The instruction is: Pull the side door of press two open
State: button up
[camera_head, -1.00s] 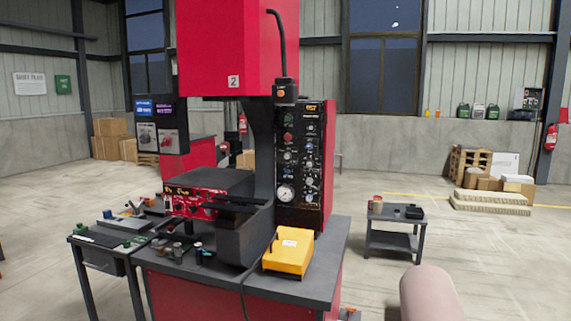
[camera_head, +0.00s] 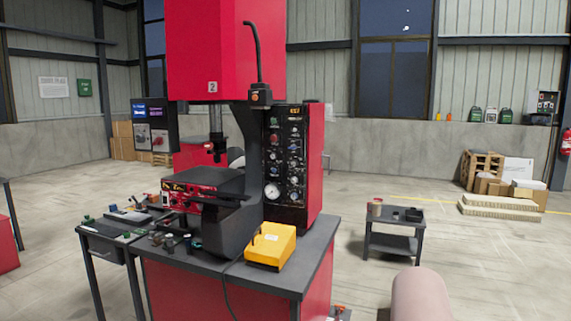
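Press two (camera_head: 212,45) is the tall red machine left of centre, with a "2" label on its upper body. Its black control panel (camera_head: 285,150) with knobs and a gauge faces me. The red side face (camera_head: 315,165) of its cabinet shows as a narrow strip to the right of the panel. I cannot make out a door edge or handle on it. Below the bench top, a red base (camera_head: 200,290) is partly in view. My gripper is out of view; a pinkish rounded part at the bottom right may be my own arm.
A yellow box (camera_head: 271,247) sits on the press's dark bench top (camera_head: 315,260). A small side table (camera_head: 394,235) stands to the right on open floor. A tool bench (camera_head: 110,232) stands at the left. Pallets and boxes (camera_head: 497,185) lie far right.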

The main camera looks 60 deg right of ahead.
aim_at(316, 112)
jog(key=z, duration=2.05)
jog(key=i, duration=0.65)
jog(key=z, duration=1.1)
jog(key=i, duration=2)
jog(key=u, duration=0.85)
jog(key=i, duration=0.4)
jog(key=u, duration=0.4)
